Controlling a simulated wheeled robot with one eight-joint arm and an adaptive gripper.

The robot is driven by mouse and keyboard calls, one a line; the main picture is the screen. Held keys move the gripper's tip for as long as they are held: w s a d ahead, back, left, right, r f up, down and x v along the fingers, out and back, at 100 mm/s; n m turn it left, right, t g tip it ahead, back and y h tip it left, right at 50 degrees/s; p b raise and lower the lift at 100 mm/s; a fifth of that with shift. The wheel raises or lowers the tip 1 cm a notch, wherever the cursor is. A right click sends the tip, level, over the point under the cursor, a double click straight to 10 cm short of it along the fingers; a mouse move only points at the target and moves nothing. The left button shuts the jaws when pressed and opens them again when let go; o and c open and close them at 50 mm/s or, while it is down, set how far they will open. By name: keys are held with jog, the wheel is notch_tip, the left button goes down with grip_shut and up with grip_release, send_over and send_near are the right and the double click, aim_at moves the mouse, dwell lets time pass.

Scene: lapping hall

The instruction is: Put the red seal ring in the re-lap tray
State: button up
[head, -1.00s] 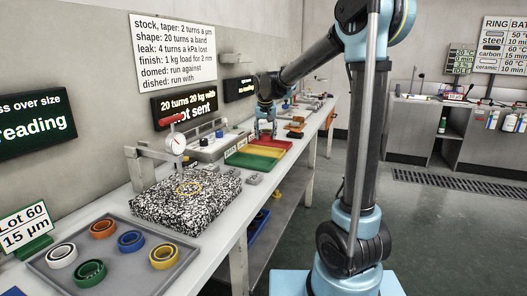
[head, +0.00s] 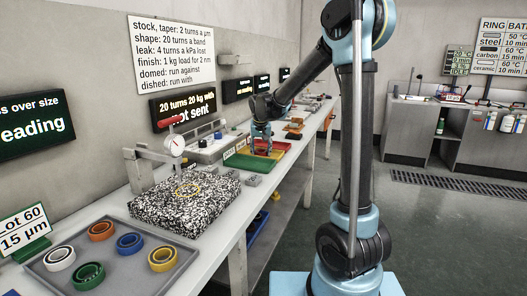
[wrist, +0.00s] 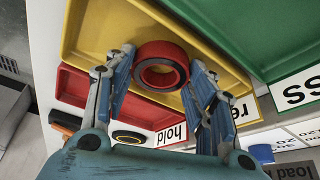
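The red seal ring (wrist: 162,68), with a black inner band, sits between my fingertips in the wrist view. My gripper (wrist: 162,72) appears closed on its two sides. The ring is over the yellow tray (wrist: 92,35), whose label is partly hidden and begins "re". How high it is above the tray floor is hard to tell. In the head view my gripper (head: 262,145) is over the coloured trays at the middle of the bench, and the ring cannot be made out there.
The green tray (wrist: 240,25), labelled "...ss", and the red tray (wrist: 82,88), labelled "hold", flank the yellow one. A grey tray (head: 115,285) with several rings and a speckled block (head: 160,205) stand nearer.

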jog(key=o, duration=0.4)
jog(key=shift+r, duration=0.15)
jog(key=v, duration=1.1)
jog(key=s+d, duration=0.7)
jog(key=d, duration=0.1)
jog(key=s+d+f, duration=0.5)
jog(key=s+f, duration=0.1)
jog(key=s, duration=0.3)
jog(key=s+d+f+g, duration=0.1)
jog(key=s+d+f, duration=0.5)
jog(key=s, duration=0.4)
jog(key=s+d+f+g, duration=0.1)
jog(key=s+d+f, duration=0.5)
jog(key=s, duration=0.4)
jog(key=shift+f, duration=0.1)
